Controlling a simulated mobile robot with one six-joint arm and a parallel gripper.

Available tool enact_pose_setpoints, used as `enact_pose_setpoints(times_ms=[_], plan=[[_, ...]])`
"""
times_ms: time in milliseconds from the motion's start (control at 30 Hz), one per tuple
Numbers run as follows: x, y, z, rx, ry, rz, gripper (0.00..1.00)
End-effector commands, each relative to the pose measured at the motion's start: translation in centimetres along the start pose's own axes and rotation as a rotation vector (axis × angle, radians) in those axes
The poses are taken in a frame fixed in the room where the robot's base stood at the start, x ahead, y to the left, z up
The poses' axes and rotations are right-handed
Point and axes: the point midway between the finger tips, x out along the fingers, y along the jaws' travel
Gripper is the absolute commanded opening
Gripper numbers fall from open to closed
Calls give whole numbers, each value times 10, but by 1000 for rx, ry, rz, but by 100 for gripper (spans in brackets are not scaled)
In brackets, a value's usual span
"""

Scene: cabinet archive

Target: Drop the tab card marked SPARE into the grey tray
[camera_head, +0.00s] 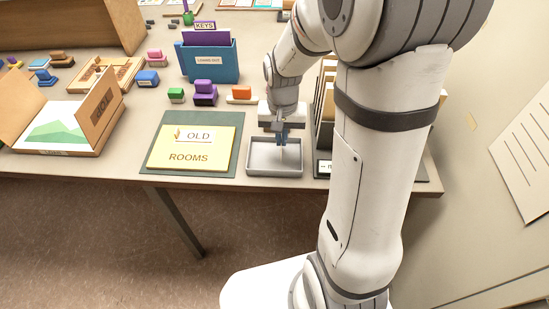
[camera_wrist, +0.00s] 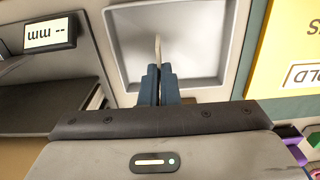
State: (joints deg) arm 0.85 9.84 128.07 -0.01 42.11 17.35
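The grey tray (camera_head: 262,168) lies near the front edge of the table; it also fills the upper middle of the wrist view (camera_wrist: 200,45). My gripper (camera_head: 282,137) is over the tray, pointing down. In the wrist view its blue fingers (camera_wrist: 158,82) are close together on a thin pale card (camera_wrist: 157,50), seen edge-on. The card also shows as a small pale strip below the fingers in the head view (camera_head: 284,152). Its marking cannot be read from here. The tray floor looks empty.
Left of the tray is a green mat with a yellow folder (camera_head: 190,150) marked OLD ROOMS. Right of it stands a file rack (camera_head: 326,110), partly hidden by my arm, with a small display (camera_wrist: 50,33). Coloured stamps and a blue box (camera_head: 210,62) stand behind.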

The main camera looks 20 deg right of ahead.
Motion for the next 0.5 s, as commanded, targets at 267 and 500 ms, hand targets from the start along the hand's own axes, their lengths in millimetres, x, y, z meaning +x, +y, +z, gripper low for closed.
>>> enact_pose_setpoints(times_ms=[267, 500], plan=[[4, 1, 0, 2, 0, 0, 0], [4, 1, 0, 3, 0, 0, 18]])
